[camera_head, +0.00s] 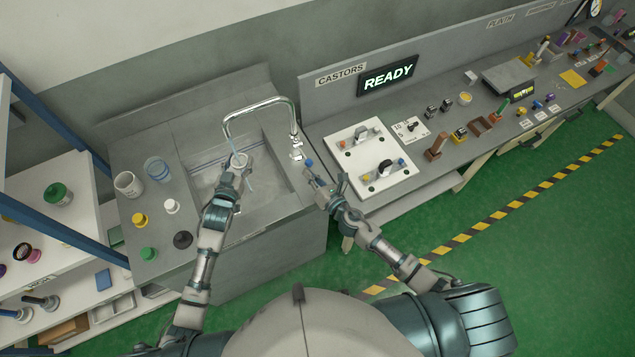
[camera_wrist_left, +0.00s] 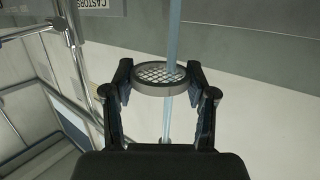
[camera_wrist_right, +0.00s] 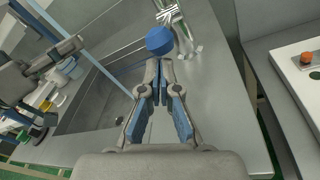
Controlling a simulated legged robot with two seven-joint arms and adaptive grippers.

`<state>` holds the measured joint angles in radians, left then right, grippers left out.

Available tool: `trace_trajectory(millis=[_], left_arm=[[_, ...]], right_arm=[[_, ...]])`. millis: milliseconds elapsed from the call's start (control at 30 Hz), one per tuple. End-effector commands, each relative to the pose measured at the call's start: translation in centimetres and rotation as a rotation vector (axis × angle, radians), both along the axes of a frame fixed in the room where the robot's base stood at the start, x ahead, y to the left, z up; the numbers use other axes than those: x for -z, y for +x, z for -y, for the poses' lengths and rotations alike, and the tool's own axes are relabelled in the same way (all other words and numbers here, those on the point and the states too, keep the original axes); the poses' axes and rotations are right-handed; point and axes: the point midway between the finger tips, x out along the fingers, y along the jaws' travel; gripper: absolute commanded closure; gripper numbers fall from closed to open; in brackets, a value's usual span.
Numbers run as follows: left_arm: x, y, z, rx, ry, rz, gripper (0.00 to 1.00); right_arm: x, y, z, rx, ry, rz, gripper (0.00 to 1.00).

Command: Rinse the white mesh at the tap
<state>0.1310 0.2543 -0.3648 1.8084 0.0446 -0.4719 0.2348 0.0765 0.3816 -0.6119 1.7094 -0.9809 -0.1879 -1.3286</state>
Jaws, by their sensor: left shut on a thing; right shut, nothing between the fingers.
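The white mesh (camera_wrist_left: 160,76) is a round grey-rimmed sieve in the left wrist view. My left gripper (camera_wrist_left: 161,88) is shut on its rim, one finger on each side. A pale blue water stream (camera_wrist_left: 173,38) meets the mesh and continues below it. In the head view the mesh (camera_head: 239,160) is under the tap spout, over the sink (camera_head: 265,200). The tap (camera_head: 258,104) is a chrome arch with a blue knob (camera_wrist_right: 159,40). My right gripper (camera_wrist_right: 162,82) is shut and empty, its tips just short of the knob; contact cannot be told.
Left of the sink stand a white cup (camera_head: 128,185), a clear jar (camera_head: 157,169) and several small capped pieces. Right of it, the bench carries a white fixture board (camera_head: 375,185) and a READY sign (camera_head: 388,75). The sink basin below the mesh looks clear.

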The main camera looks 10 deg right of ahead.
Motion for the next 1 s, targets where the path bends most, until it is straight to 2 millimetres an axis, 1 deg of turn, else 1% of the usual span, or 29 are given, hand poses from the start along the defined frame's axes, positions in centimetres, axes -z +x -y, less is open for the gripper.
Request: trace_trajectory(millis=[100, 200, 500, 733, 1000], left_arm=[[0.0, 0.0, 0.0, 0.0, 0.0, 0.0, 0.68], [0.0, 0.0, 0.0, 0.0, 0.0, 0.0, 0.68], [0.0, 0.0, 0.0, 0.0, 0.0, 0.0, 0.68], [0.0, 0.0, 0.0, 0.0, 0.0, 0.0, 0.68], [0.0, 0.0, 0.0, 0.0, 0.0, 0.0, 0.68]], right_arm=[[0.0, 0.9, -0.4, -0.001, 0.0, 0.0, 1.0], [0.1, 1.1, -0.6, 0.0, 0.001, -0.001, 1.0], [0.1, 1.2, -0.5, 0.0, 0.001, 0.0, 1.0], [-1.4, 1.1, -0.1, -0.001, 0.0, 0.0, 1.0], [-1.3, 1.0, -0.1, 0.0, 0.002, -0.001, 1.0]])
